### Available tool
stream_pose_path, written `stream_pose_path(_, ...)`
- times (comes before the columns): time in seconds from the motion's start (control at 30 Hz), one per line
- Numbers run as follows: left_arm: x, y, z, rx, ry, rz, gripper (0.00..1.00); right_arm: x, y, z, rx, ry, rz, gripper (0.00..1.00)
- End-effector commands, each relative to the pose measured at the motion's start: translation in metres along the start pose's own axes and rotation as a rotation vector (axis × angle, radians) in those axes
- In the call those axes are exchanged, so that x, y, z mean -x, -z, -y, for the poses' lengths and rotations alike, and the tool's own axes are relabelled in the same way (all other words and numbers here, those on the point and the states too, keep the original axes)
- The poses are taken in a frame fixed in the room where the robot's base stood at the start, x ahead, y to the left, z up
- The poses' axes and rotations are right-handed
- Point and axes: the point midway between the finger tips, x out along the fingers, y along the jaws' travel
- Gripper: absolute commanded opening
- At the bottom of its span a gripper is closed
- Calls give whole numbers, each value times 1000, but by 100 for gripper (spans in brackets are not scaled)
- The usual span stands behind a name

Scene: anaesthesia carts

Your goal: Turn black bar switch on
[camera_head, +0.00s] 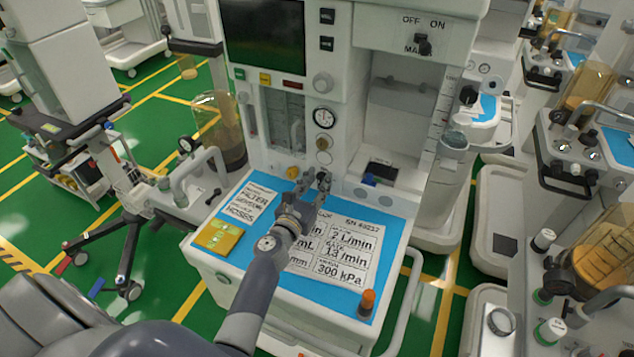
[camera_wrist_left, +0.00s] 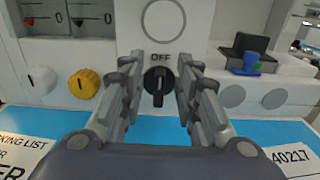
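A round black switch with an upright bar (camera_wrist_left: 158,86) sits on the white front of the machine, under an "OFF" label, in the left wrist view. My left gripper (camera_wrist_left: 157,100) is open, with one finger to each side of this switch; I cannot tell whether they touch it. In the head view my left gripper (camera_head: 313,182) is at the machine's lower front panel and seems to hide that switch. Another black switch (camera_head: 423,44), marked OFF, ON and MAIN, is at the machine's upper right. My right gripper is not in view.
A yellow knob (camera_wrist_left: 85,83) and a white knob (camera_wrist_left: 43,80) are left of the black switch, a blue part (camera_wrist_left: 245,64) to its right. Below is a blue worktop (camera_head: 388,226) with printed sheets, a yellow box (camera_head: 218,237) and an orange-topped bottle (camera_head: 367,304).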

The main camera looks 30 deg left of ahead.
Motion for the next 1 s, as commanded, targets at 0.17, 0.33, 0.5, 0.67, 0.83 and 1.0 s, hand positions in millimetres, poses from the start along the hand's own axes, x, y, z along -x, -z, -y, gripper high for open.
stream_pose_path(0.17,0,0,0,-1,0,0,12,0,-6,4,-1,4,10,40)
stream_pose_path(0.33,0,0,0,-1,0,0,0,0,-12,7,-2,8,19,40)
stream_pose_path(0.5,0,0,0,-5,0,1,0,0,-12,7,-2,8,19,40)
stream_pose_path(0.67,0,0,1,-37,0,1,0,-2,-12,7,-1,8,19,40)
stream_pose_path(0.83,0,1,3,-120,0,1,0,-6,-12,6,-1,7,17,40)
stream_pose_path(1.0,0,2,5,-255,0,2,0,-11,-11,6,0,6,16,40)
